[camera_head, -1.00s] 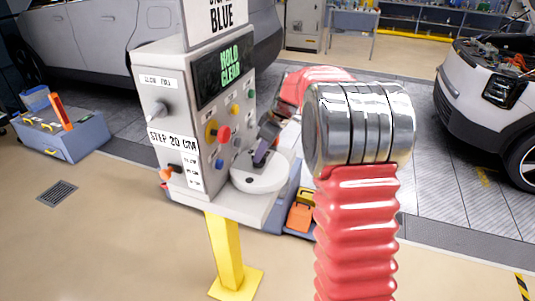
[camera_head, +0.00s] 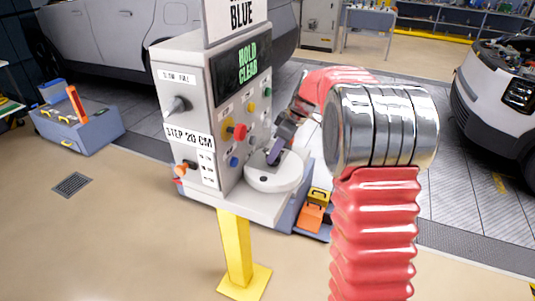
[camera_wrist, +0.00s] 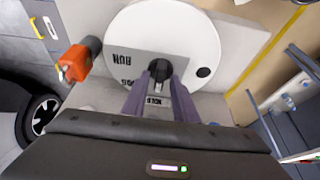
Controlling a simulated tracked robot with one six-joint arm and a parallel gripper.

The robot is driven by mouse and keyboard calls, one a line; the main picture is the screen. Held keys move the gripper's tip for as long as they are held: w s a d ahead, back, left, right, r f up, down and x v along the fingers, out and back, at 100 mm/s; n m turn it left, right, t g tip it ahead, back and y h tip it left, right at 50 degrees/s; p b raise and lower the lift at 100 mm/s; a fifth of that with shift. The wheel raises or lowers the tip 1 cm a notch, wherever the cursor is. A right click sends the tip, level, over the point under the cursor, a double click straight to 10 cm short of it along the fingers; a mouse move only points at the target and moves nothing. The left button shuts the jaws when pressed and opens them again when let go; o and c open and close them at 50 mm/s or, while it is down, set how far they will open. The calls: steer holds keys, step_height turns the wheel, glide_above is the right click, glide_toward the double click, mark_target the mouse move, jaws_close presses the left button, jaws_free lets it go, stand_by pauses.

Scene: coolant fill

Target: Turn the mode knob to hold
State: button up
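The mode knob (camera_wrist: 160,67) is small and black, at the middle of a white round dial in the wrist view. Dark labels on the dial read RUN at the left and, partly covered, what looks like HOLD near my fingers. My gripper (camera_wrist: 160,82) has its two purple fingers close together, one on each side of the knob, and seems shut on it. In the head view the white dial (camera_head: 272,178) sits on the shelf of the grey control panel (camera_head: 188,75), with my gripper (camera_head: 274,160) coming down on it. The knob's pointing direction is hard to tell.
The panel front carries a red-and-yellow knob (camera_head: 237,131), several small buttons and a screen (camera_head: 240,68) reading HOLD CLEAR. An orange-ended fitting (camera_wrist: 74,63) sticks out beside the dial. A yellow post (camera_head: 236,250) bears the panel. Open floor lies at the front left.

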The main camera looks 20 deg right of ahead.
steer(key=shift+o, duration=0.2)
steer(key=shift+d, duration=0.1)
steer(key=v, duration=1.3)
steer(key=shift+r, duration=0.3)
steer(key=shift+s, duration=0.1)
